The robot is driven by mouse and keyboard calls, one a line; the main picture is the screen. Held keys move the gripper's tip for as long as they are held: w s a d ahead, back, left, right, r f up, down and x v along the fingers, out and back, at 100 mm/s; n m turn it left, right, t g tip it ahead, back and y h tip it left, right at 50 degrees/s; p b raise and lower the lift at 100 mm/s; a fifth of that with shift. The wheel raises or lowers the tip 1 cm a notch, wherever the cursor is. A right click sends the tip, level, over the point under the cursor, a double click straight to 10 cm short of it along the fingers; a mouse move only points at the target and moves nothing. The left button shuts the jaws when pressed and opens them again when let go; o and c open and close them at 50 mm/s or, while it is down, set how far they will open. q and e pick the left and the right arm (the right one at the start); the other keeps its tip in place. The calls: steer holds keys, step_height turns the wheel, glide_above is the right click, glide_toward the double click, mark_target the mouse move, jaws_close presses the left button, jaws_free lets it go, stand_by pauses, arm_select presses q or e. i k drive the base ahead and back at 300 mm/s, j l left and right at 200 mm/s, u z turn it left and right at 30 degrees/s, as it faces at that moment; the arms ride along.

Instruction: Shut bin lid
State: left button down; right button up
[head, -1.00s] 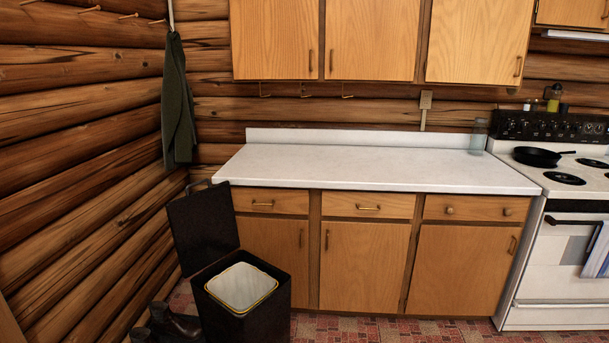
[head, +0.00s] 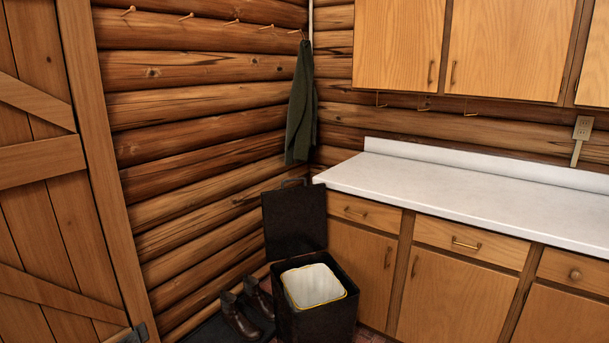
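A dark bin (head: 318,322) stands on the floor in the corner, against the left end of the lower cabinets. Its dark lid (head: 294,222) is open and stands upright at the bin's back left side, with a handle at its top edge. A white liner (head: 312,286) with a yellow rim shows inside the open bin. Neither of my grippers is in the head view.
A pair of brown boots (head: 246,312) stands on a dark mat just left of the bin. A white counter (head: 470,195) and wooden cabinets run to the right. A green coat (head: 301,105) hangs above the lid by the log wall. A plank door (head: 50,190) is at the far left.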

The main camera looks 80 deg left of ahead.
mark_target(294, 218)
steer(key=i+u, duration=1)
steer(key=u, duration=0.15)
steer(key=i+j+u, duration=0.15)
steer(key=i+u, duration=0.15)
steer(key=u, duration=0.2)
steer(key=i+u, duration=0.3)
steer(key=u, duration=0.15)
steer(key=i+l+u, duration=0.1)
steer(key=i+u, duration=0.2)
steer(key=u, duration=0.2)
